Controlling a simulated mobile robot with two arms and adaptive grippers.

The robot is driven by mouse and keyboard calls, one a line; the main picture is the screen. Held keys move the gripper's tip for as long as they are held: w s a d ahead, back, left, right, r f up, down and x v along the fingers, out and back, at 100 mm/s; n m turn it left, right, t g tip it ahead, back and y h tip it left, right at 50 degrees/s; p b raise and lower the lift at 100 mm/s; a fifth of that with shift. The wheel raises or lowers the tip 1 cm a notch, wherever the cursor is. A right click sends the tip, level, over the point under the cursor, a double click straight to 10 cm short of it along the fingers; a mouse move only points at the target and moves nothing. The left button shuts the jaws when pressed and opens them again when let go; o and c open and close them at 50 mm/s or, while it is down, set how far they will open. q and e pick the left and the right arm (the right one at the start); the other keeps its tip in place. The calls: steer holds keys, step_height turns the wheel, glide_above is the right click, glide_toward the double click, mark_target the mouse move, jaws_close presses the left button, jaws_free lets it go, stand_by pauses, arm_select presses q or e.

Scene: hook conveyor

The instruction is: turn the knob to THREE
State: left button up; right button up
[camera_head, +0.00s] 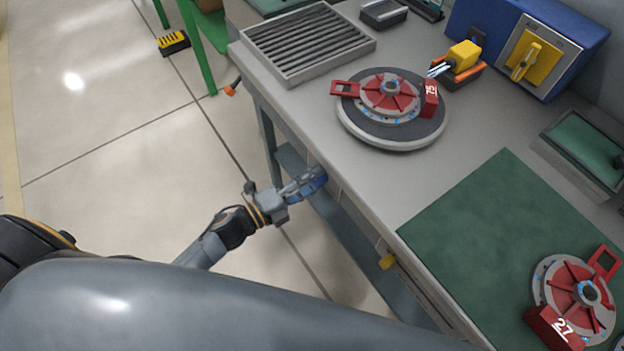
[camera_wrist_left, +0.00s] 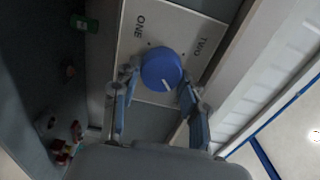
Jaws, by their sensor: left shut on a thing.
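A round blue knob (camera_wrist_left: 161,68) with a short white mark sits on a pale panel (camera_wrist_left: 132,46) in the left wrist view. The panel reads ONE and TWO beyond the knob; no THREE label is visible. The white mark is near the knob's lower edge, on the side away from those labels. My left gripper (camera_wrist_left: 160,78) has one finger on each side of the knob and is shut on it. In the head view my left gripper (camera_head: 305,186) is at the front side of the workbench, below its top. My right gripper is not in view.
The grey workbench (camera_head: 300,105) carries a turntable with a red-vaned disc (camera_head: 388,95), a ribbed tray (camera_head: 308,45) and a green mat (camera_head: 480,235) with another disc. A yellow knob (camera_head: 387,262) sticks out of the bench front.

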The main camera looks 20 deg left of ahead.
arm_select(q)
steer(key=o, duration=1.1)
steer(key=shift+o, duration=0.2)
steer(key=v, duration=1.2)
steer(key=s+a+f+n+g+y, duration=0.25)
steer(key=f+n, duration=0.25)
steer(key=f, duration=0.4)
steer(key=s+a+f+n+g+y, duration=0.15)
steer(key=f+n+y, duration=0.3)
steer(key=f, duration=0.55)
steer(key=s+a+f+n+g+y, duration=0.1)
steer(key=s+a+f+n+y, duration=0.15)
steer(key=f+n, duration=0.5)
steer(key=s+d+f+n+g, duration=0.1)
steer(key=s+f+n+g, duration=0.2)
steer(key=s+f, duration=0.5)
steer(key=s+d+f+n+g+y, duration=0.1)
steer(key=s+f+g, duration=0.4)
steer(key=s, duration=0.8)
step_height(320, 180, down, 3)
steer(key=shift+s+d+n, duration=0.15)
steer(key=shift+d+n, duration=0.45)
steer(key=shift+n, duration=0.5)
